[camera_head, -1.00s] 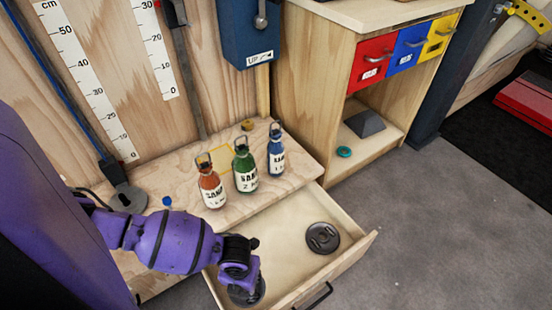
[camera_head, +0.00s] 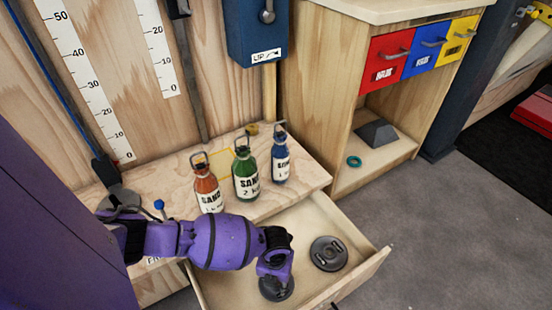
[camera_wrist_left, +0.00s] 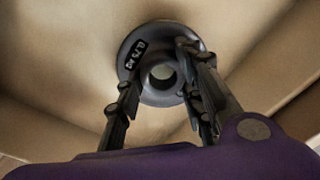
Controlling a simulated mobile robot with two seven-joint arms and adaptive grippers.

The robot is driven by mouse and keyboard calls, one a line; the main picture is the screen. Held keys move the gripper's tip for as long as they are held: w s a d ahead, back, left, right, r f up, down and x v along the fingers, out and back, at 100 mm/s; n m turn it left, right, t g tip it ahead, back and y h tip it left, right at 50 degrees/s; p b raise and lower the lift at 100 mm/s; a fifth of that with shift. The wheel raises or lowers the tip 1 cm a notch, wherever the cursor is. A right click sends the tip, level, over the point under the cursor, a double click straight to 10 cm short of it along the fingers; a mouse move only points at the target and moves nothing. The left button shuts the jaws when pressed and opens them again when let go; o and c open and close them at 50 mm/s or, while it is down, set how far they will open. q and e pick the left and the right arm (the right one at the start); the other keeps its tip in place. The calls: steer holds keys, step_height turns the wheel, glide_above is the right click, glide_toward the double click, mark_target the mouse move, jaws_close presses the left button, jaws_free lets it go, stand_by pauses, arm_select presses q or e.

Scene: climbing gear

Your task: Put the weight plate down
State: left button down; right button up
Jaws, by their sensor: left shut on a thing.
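A dark grey weight plate (camera_head: 277,289) is at my left gripper (camera_head: 274,277), over the left part of the open drawer (camera_head: 370,268). In the left wrist view, the plate (camera_wrist_left: 161,94) is a round disc with a centre hole and a small label. The fingers of my left gripper (camera_wrist_left: 158,68) reach it on two sides and are shut on it. I cannot tell whether the plate touches the drawer floor. A second dark plate (camera_head: 328,253) lies flat in the drawer, right of the held one. My right gripper is not in view.
Orange (camera_head: 207,186), green (camera_head: 246,174) and blue (camera_head: 280,160) sand bottles stand on the wooden top (camera_head: 310,178) behind the drawer. A cabinet (camera_head: 318,95) with coloured drawers stands at the back right. Drawer floor shows around the second plate.

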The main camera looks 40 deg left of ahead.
arm_select(q)
step_height(320, 180, down, 3)
steer(key=shift+r+b, duration=0.1)
steer(key=shift+b, duration=0.35)
steer(key=shift+f, duration=0.2)
steer(key=c, duration=1.4)
jaws_free()
steer(key=shift+s, duration=0.1)
steer(key=shift+o, duration=1.1)
step_height(320, 180, up, 12)
steer(key=p, duration=0.5)
steer(key=shift+r, duration=0.15)
